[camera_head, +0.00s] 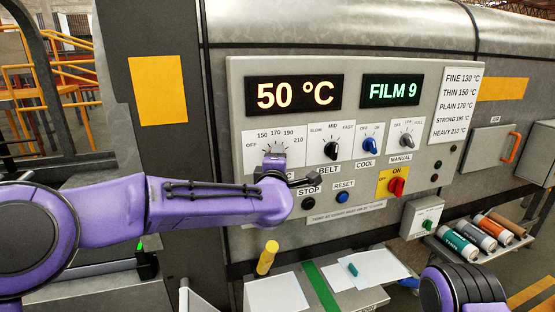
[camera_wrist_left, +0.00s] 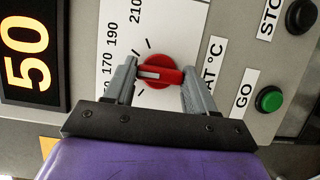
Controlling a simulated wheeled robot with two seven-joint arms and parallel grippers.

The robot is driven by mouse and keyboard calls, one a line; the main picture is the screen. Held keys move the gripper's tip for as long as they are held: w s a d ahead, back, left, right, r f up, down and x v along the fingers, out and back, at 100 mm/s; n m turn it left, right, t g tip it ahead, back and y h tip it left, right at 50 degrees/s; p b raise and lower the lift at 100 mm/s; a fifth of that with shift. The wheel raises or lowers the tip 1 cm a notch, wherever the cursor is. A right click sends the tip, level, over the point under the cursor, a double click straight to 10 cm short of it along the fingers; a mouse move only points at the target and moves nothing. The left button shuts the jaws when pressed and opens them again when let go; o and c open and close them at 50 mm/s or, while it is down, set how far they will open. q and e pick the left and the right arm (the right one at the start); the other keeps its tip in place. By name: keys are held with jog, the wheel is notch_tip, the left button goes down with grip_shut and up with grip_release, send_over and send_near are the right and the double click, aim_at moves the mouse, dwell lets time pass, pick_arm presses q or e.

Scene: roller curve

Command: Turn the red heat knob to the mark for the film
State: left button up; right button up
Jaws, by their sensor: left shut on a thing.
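The red heat knob (camera_wrist_left: 170,74) sits between the fingers of my left gripper (camera_wrist_left: 158,76), which is shut on it. Its white pointer line points left in the wrist view, roughly toward the 170 side of the dial; a finger covers part of the scale there. In the head view my left gripper (camera_head: 275,162) hides the knob, and the heat dial (camera_head: 252,140) shows marks from OFF to 210. The temperature display (camera_head: 295,93) reads 50 °C. The film display (camera_head: 392,91) reads FILM 9. The film chart (camera_head: 458,105) lists FINE 130, THIN 150, PLAIN 170, STRONG 190, HEAVY 210. My right gripper is out of view.
The belt knob (camera_head: 331,150), blue cool knob (camera_head: 369,145) and red on/off switch (camera_head: 396,186) are right of the heat dial. The stop button (camera_head: 308,203) and reset button (camera_head: 342,197) lie below. A green go button (camera_wrist_left: 269,99) is close to my gripper. A shelf with rolls (camera_head: 459,246) stands lower right.

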pick_arm(q)
jog(key=o, duration=1)
jog(key=shift+o, duration=0.2)
jog(key=s+b, duration=0.5)
jog(key=s, duration=0.5)
jog(key=shift+s+a, duration=0.3)
jog(key=shift+a, duration=0.15)
